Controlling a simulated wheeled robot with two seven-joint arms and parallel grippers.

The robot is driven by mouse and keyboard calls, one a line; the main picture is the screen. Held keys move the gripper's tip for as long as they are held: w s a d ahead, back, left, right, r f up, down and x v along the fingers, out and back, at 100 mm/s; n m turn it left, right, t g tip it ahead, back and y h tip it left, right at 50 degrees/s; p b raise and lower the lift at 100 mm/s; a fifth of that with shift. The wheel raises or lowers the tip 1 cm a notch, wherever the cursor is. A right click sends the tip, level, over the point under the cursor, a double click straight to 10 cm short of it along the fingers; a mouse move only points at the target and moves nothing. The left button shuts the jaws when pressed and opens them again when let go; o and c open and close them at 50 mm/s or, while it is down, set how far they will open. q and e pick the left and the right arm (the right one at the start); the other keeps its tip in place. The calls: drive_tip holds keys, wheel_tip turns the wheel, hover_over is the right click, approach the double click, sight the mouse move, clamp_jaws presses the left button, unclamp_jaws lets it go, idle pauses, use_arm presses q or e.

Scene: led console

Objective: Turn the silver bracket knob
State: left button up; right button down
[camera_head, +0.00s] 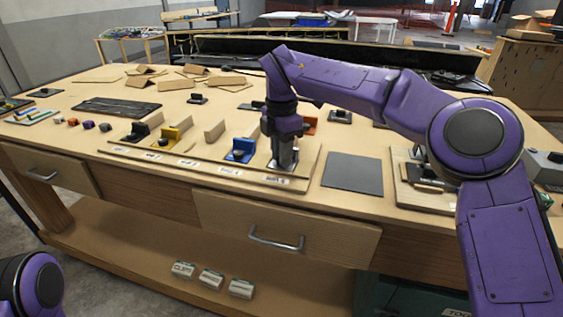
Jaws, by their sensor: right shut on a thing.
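The silver bracket (289,164) stands near the right end of a labelled wooden board (217,167) along the table's front edge. My right gripper (283,150) points down over it and is shut on its knob, which the fingers mostly hide. How far the knob is turned cannot be seen. My left gripper is out of view; only a purple part of my left arm shows at the lower left.
A blue bracket (241,149) stands just left of my right gripper, with yellow (171,138) and black (136,132) ones further left. An orange piece (310,125) is close behind. A flat dark grey pad (353,173) lies to the right. Drawers are below the tabletop.

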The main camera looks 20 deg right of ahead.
drive_tip(key=m+b, duration=0.4)
drive_tip(key=m, duration=0.1)
drive_tip(key=shift+w+f+m+b, duration=0.1)
drive_tip(key=shift+f+m+b, duration=0.05)
drive_tip(key=shift+m+b, duration=0.25)
drive_tip(key=m+b, duration=0.3)
drive_tip(key=m, duration=0.1)
drive_tip(key=m+b, duration=0.1)
drive_tip(key=m, duration=0.1)
drive_tip(key=m+b, duration=0.2)
drive_tip(key=m, duration=0.1)
drive_tip(key=shift+d+r, duration=0.1)
drive_tip(key=shift+r, duration=0.1)
drive_tip(key=shift+r+m+b, duration=0.15)
drive_tip(key=shift+m+b, duration=0.4)
drive_tip(key=shift+m, duration=1.65)
drive_tip(key=c, duration=1.2)
unclamp_jaws()
drive_tip(key=shift+o, duration=0.2)
drive_tip(key=shift+s, duration=0.2)
